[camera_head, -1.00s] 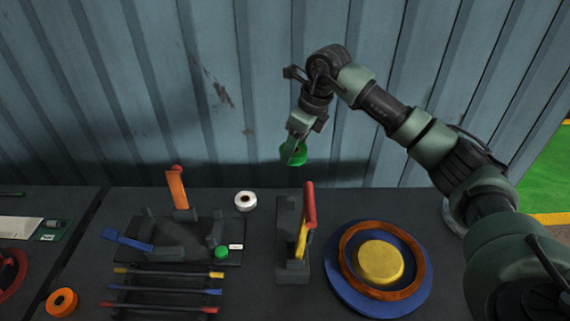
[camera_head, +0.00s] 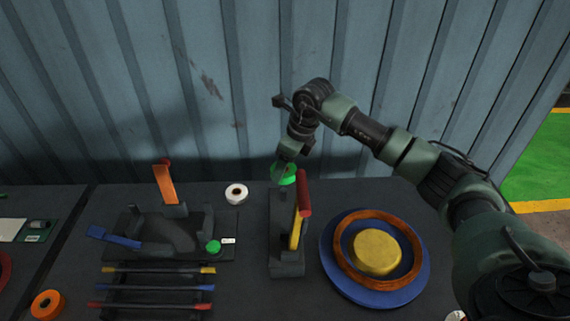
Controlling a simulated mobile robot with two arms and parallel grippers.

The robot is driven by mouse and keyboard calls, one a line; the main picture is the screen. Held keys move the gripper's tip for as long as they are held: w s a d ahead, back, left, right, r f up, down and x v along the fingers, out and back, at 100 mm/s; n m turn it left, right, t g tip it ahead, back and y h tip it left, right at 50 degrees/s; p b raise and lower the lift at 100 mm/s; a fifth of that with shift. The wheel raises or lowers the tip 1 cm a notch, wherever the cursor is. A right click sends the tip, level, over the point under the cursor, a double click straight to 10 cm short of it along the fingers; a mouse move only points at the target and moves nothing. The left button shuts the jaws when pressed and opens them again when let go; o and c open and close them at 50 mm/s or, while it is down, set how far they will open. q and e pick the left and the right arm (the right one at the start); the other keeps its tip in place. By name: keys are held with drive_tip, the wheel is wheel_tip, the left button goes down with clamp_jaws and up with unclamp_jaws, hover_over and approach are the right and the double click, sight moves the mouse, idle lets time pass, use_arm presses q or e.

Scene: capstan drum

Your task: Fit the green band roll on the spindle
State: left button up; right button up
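My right gripper (camera_head: 283,163) is shut on the green band roll (camera_head: 288,176). The roll is at the far end of a dark stand (camera_head: 287,265) that carries a red and a yellow handle. The roll partly overlaps the far end of the stand in the picture, and I cannot tell whether they touch. The spindle cannot be made out clearly; the roll and gripper may hide it. My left gripper is not in view.
A dark fixture (camera_head: 140,248) with orange and blue levers and a green knob (camera_head: 213,247) stands left. A white roll (camera_head: 236,193) and an orange roll (camera_head: 47,304) lie on the bench. A blue disc (camera_head: 328,262) with an orange ring (camera_head: 345,243) and yellow hub (camera_head: 378,252) is right of the stand.

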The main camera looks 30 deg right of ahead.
sight(286, 189)
drive_tip(key=shift+f+b, duration=1.3)
drive_tip(key=shift+f, duration=1.1)
drive_tip(key=shift+f+b, duration=1.65)
drive_tip(key=shift+f, duration=0.45)
drive_tip(key=shift+f+b, duration=0.45)
drive_tip(key=o, duration=1.5)
